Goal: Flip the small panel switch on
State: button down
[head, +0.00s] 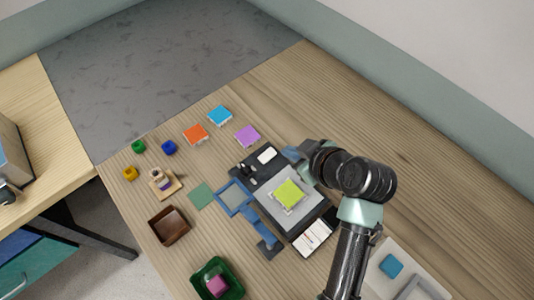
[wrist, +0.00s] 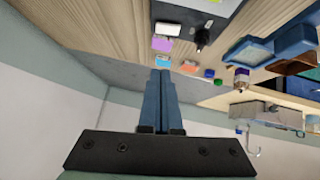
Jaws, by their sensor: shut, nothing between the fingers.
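A dark panel (head: 244,157) is at the far end of a device on the table. It carries a white plate (head: 267,155) and small dark and pale parts (head: 245,169); the small switch is likely among these, but its position is too small to tell. In the wrist view a black knob-like part (wrist: 202,37) sticks out from the panel's edge. My gripper (head: 288,152) is just right of the panel, above the table; its blue fingers (wrist: 160,72) are pressed together and empty. I cannot tell whether they touch the panel.
The device holds a yellow-green block (head: 289,194) on a grey plate, with a blue framed magnifier-like part (head: 234,197) beside it. Orange (head: 195,133), blue (head: 220,115) and purple (head: 247,135) blocks lie beyond. A brown box (head: 169,226) and green bin (head: 218,280) stand left. The table's far right is clear.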

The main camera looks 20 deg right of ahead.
jog(key=p, duration=0.1)
send_near(268, 150)
jog(key=w, duration=0.1)
jog(key=w+a, duration=0.1)
jog(key=w, duration=0.1)
jog(key=shift+w+a+r, duration=0.15)
jog(key=shift+w+r, duration=0.05)
jog(key=shift+r, duration=0.05)
jog(key=f, duration=0.3)
jog(key=shift+w+f, duration=0.1)
jog(key=shift+w, duration=0.25)
jog(key=shift+d+f+p, duration=0.25)
jog(key=shift+f+p, duration=0.05)
jog(key=shift+f, duration=0.4)
